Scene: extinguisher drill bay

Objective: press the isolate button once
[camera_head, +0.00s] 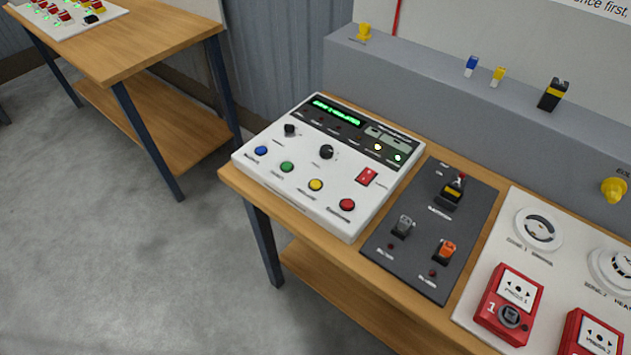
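A white control panel (325,160) lies on the wooden bench. Along its front is a row of round buttons: blue (261,151), green (287,167), yellow (316,185) and red (347,204). Small labels sit below them, too small to read, so I cannot tell which is the isolate button. Neither of my grippers is in view.
A dark switch plate (379,245) lies right of the panel. Further right, a white board (466,309) carries detectors and red call points (509,304). A grey ledge (420,80) runs behind. Another wooden table (150,45) stands at the upper left. Floor is clear at left.

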